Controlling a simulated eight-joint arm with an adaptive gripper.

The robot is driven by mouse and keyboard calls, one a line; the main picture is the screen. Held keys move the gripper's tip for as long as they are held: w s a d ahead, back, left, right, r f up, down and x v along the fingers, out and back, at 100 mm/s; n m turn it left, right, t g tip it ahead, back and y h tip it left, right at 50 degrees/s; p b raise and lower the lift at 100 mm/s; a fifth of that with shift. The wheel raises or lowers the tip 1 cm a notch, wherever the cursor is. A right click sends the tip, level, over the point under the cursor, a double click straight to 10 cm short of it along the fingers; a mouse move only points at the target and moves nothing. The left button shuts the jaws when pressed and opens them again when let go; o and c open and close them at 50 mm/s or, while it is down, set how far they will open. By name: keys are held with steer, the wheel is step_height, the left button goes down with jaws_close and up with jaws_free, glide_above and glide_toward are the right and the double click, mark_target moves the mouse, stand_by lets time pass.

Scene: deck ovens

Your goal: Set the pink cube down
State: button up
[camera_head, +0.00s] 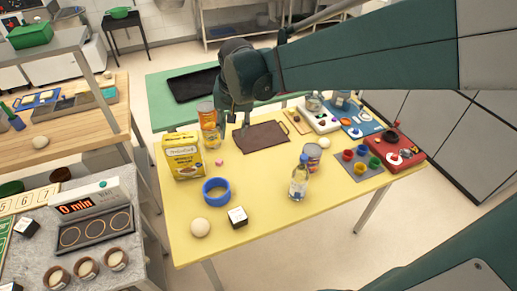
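A small pink object (219,162), which looks like the pink cube, lies on the yellow table (265,220). It is just right of the yellow carton and above the blue ring in the picture. My gripper (239,119) points down near the table's far edge, by the left end of a dark brown board (262,136). Its fingers look apart, with nothing visible between them. The pink object is nearer the camera than the gripper and apart from it.
Around the pink object stand a yellow carton (184,157), a can (207,115), a glass jar (212,139) and a blue ring (216,191). A bottle (299,180) and several coloured cups are to the right. The table's near right is clear.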

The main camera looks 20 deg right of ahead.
steer(key=s+d+r+n+t, duration=0.1)
steer(key=s+n+t, duration=0.1)
steer(key=s, duration=0.8)
steer(key=s+d+r+n+t, duration=0.2)
steer(key=s+n, duration=0.1)
steer(key=s, duration=0.7)
steer(key=shift+s, duration=0.35)
steer(key=shift+d, duration=0.1)
